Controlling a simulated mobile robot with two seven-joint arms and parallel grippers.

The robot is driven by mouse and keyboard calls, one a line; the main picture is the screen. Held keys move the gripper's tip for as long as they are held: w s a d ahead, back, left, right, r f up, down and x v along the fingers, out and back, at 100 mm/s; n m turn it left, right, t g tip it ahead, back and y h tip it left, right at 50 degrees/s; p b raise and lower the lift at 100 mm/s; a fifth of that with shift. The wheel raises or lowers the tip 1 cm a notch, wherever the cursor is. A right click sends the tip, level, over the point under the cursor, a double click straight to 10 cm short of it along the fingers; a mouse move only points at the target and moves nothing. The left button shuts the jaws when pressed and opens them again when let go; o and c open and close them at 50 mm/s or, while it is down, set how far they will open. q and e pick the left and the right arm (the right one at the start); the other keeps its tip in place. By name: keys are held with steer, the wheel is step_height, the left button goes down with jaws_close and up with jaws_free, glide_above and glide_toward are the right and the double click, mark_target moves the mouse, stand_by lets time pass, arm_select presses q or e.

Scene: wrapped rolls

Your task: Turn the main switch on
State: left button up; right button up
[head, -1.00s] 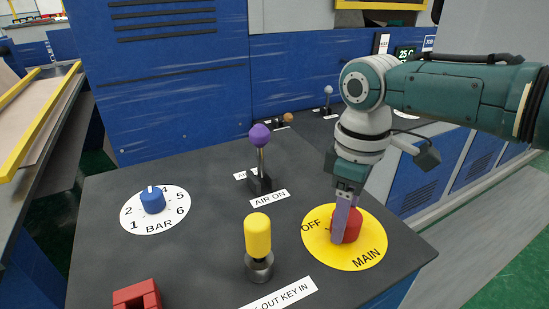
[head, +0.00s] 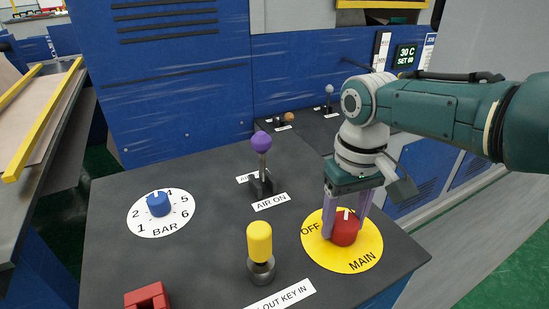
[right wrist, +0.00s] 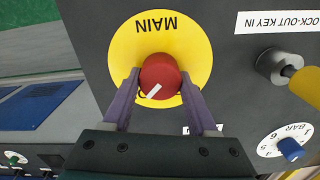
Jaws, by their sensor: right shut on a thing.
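The main switch is a red knob (head: 345,230) with a white line on top, in a yellow round plate (head: 334,263) marked MAIN and OFF. The plate lies at the front right of the dark panel. My right gripper (head: 346,221) is shut on the knob, one purple finger on each side. The right wrist view shows the knob (right wrist: 158,73) between the fingers. The plate's far right part is hidden by the gripper. My left gripper is not in view.
A yellow lock-out key (head: 259,240) stands just left of the plate. A purple-knobbed air lever (head: 261,143) stands behind it. A blue BAR dial (head: 158,204) and a red block (head: 147,296) are farther left. A display (head: 406,57) reads 30 C.

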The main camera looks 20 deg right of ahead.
mark_target(344, 219)
stand_by(0.4)
steer(key=shift+r, duration=0.1)
steer(key=o, duration=1.4)
steer(key=shift+r, duration=0.15)
step_height(344, 219, up, 9)
steer(key=p, duration=0.3)
steer(key=shift+r, duration=0.25)
